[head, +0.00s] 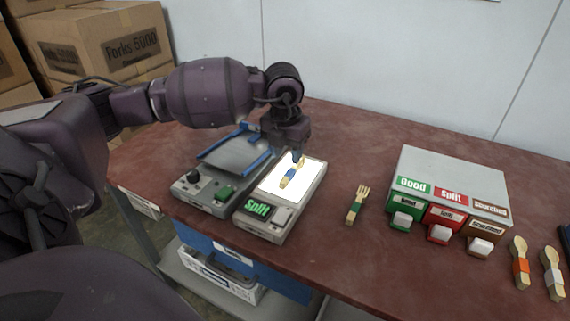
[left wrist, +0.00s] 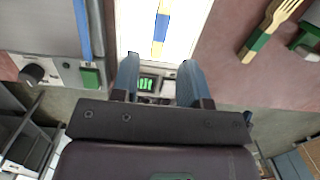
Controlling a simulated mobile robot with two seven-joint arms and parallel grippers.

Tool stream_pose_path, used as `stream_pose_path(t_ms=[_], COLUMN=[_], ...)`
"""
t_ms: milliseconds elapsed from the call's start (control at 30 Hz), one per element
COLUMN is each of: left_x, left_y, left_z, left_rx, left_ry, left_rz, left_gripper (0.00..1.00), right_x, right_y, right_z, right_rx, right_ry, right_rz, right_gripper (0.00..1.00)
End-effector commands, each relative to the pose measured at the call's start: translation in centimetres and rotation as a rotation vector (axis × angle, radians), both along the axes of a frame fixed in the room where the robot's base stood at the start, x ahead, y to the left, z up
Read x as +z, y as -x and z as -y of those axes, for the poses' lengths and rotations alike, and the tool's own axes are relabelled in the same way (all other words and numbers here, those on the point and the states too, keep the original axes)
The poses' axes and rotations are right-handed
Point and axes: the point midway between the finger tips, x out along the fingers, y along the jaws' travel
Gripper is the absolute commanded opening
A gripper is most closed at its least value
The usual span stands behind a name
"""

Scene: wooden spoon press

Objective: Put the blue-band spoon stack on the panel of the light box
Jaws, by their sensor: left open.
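The blue-band spoon stack (head: 290,176) lies on the lit white panel (head: 311,174) of the light box (head: 268,232). The box's small display shows green "Split" lettering. My left gripper (head: 298,156) is just above the far end of the stack. In the left wrist view my left gripper (left wrist: 159,70) has its fingers apart with nothing between the tips; the stack (left wrist: 161,30) lies on the panel ahead of them. The stack's far end is cut off there. My right gripper is in neither view.
A grey press (head: 205,199) with blue rails stands left of the light box. A green-band fork (head: 356,205) lies to its right. Further right are a sorting box (head: 453,165) with several buttons, an orange-band spoon (head: 520,262) and a white-band spoon (head: 552,273).

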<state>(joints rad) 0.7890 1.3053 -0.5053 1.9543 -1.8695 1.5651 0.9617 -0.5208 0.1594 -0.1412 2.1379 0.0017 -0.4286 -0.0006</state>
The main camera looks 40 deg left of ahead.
Motion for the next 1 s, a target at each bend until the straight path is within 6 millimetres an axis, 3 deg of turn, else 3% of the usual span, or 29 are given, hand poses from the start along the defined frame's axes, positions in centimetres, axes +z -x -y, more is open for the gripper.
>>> stream_pose_path(t_ms=[100,300,1000], left_x=[2.5,4.4,4.8], left_y=[0.2,0.5,0.5], left_z=[0.0,0.1,0.1], left_rx=[0.000,0.000,0.000], left_ry=[-0.001,-0.001,0.000], left_rz=[0.005,0.001,-0.002], left_gripper=[0.41,0.41,0.41], right_x=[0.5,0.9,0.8], right_y=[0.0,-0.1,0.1], right_z=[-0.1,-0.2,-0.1], right_rx=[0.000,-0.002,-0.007], right_ry=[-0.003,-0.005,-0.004], right_rz=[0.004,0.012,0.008], right_gripper=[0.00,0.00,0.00])
